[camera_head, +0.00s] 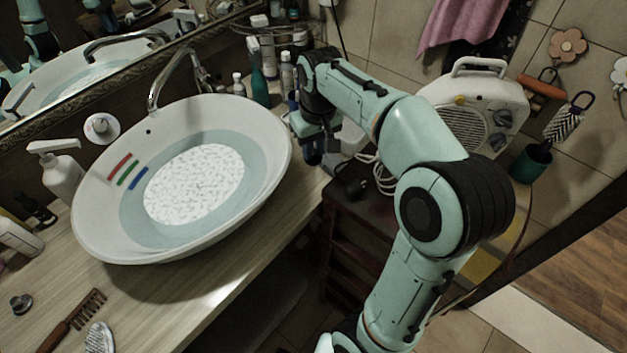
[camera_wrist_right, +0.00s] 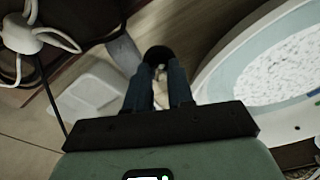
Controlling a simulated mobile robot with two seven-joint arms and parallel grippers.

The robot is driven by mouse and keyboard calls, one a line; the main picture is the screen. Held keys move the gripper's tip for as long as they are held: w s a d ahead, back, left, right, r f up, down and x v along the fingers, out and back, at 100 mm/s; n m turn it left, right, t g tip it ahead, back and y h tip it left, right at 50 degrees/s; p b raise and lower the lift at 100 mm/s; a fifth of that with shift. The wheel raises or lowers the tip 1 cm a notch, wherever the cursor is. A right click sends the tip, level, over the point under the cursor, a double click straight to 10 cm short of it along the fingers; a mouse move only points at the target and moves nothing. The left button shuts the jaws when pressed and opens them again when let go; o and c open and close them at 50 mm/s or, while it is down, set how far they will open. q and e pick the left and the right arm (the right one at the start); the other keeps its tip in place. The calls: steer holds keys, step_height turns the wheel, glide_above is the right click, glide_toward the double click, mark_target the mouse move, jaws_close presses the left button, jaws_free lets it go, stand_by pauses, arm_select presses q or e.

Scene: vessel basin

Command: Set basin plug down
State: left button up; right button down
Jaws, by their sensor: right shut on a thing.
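My right gripper (camera_head: 312,158) points down just right of the basin, over the right end of the counter. In the right wrist view, my right gripper (camera_wrist_right: 160,92) has its two fingers close together on a dark round basin plug (camera_wrist_right: 157,54). A small pale metallic bit shows between the fingertips. The wide white basin (camera_head: 88,228) stands on the wooden counter (camera_head: 225,290), with pale water and a white speckled patch inside. My left gripper is not in view.
A chrome faucet (camera_head: 157,85) and several bottles stand behind the basin. A white heater (camera_head: 470,110) stands at the right with a looping cable. A soap dispenser (camera_head: 62,172), comb (camera_head: 75,318) and small dark knob (camera_head: 20,303) are at the left. The front counter is partly clear.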

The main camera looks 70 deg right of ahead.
mark_target(314, 158)
step_height(314, 158, down, 6)
steer(key=shift+f+b, duration=0.25)
steer(key=shift+b, duration=0.2)
steer(key=shift+f+b, duration=0.4)
steer(key=shift+f, duration=1.85)
steer(key=shift+f, duration=0.15)
steer(key=c, duration=1)
jaws_free()
steer(key=shift+r, duration=0.3)
steer(key=r, duration=0.4)
steer(key=r+p, duration=0.1)
steer(key=r, duration=0.2)
steer(key=s+a+r+p, duration=0.1)
steer(key=r, duration=0.3)
steer(key=shift+r, duration=0.35)
